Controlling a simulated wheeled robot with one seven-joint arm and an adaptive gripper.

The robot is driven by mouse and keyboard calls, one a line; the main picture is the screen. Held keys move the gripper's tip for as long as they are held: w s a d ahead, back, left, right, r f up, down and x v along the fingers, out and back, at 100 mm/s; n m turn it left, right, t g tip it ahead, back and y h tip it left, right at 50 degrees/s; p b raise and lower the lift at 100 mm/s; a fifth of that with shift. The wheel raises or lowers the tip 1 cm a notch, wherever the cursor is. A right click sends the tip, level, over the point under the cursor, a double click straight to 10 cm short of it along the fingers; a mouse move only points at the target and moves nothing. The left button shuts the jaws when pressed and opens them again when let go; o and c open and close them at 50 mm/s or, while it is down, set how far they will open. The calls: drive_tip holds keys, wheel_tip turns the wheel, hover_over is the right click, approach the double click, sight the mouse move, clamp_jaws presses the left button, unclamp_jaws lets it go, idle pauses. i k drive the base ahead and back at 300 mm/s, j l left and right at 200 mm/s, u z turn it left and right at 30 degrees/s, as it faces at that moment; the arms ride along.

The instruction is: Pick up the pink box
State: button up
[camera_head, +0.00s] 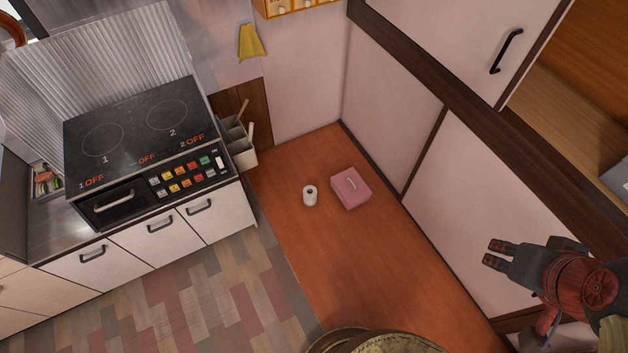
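The pink box (351,190) sits on the orange-brown table or floor surface (345,260), near the wall at the back right of it. It has a pale mark or handle on its top. My gripper (493,256) is at the right side of the view, well to the right of the box and apart from it. Its two dark, red-marked fingers point left, and I see nothing between them. The small size and slanted view do not show how far apart the fingers are.
A white roll (310,195) stands just left of the box. A stove (140,130) and counter cabinets are at the left, with a grey utensil holder (240,145) beside them. A wall with sliding panels (470,200) runs along the right. The surface in front of the box is clear.

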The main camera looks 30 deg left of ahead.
sight(351, 190)
drive_tip(key=u, duration=0.85)
drive_tip(key=i+z, duration=0.2)
drive_tip(key=i, duration=0.95)
